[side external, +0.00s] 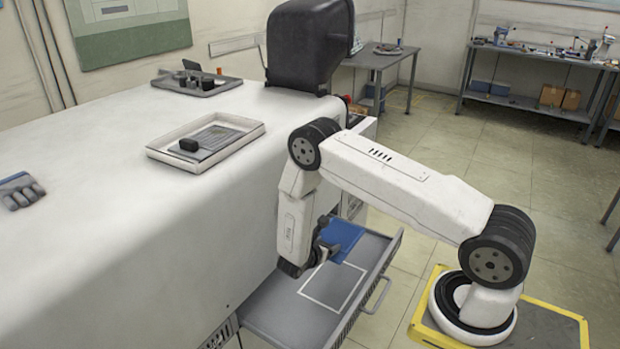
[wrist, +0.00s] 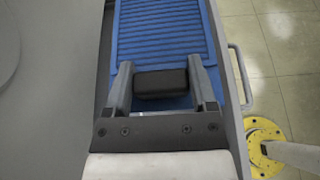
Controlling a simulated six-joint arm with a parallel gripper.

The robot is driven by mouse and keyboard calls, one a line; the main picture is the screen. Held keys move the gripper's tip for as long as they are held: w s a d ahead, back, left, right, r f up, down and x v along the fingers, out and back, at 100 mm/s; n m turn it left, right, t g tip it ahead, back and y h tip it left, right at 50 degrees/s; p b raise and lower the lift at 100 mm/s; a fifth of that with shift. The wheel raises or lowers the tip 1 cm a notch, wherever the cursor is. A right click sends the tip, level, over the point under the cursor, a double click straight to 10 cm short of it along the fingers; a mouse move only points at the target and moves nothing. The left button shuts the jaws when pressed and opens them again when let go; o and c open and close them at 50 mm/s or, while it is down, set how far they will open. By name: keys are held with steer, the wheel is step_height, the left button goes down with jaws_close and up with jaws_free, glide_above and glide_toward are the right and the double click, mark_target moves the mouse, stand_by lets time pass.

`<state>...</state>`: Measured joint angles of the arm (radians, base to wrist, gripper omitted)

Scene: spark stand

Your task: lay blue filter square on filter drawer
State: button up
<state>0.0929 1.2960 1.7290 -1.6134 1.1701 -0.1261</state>
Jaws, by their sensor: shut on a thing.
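The blue filter square (side external: 343,236) is at the far part of the open filter drawer (side external: 262,318), beyond the white outline (side external: 333,286) on the drawer floor. In the wrist view the filter (wrist: 160,30) shows a ribbed blue face with a black block handle (wrist: 160,84). My gripper (side external: 322,250) is shut on this black handle, with one finger on each side in the wrist view (wrist: 160,72). Part of the filter is hidden behind my gripper in the side view. I cannot tell whether the filter touches the drawer floor.
The drawer's front wall and handle (side external: 377,296) stand on the right. The large white machine body (side external: 110,240) rises on the left, with a white tray (side external: 160,150) holding a grey ribbed square and black block. The outlined drawer area is bare.

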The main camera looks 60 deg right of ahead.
glide_above(323, 295)
step_height(323, 295, down, 12)
steer(key=shift+d, duration=0.25)
stand_by(0.6)
steer(key=shift+f, duration=2.75)
steer(key=shift+f, duration=0.65)
stand_by(0.3)
stand_by(0.6)
steer(key=o, duration=1.2)
steer(key=shift+c, duration=0.2)
steer(key=shift+a, duration=0.2)
steer(key=shift+v, duration=2.8)
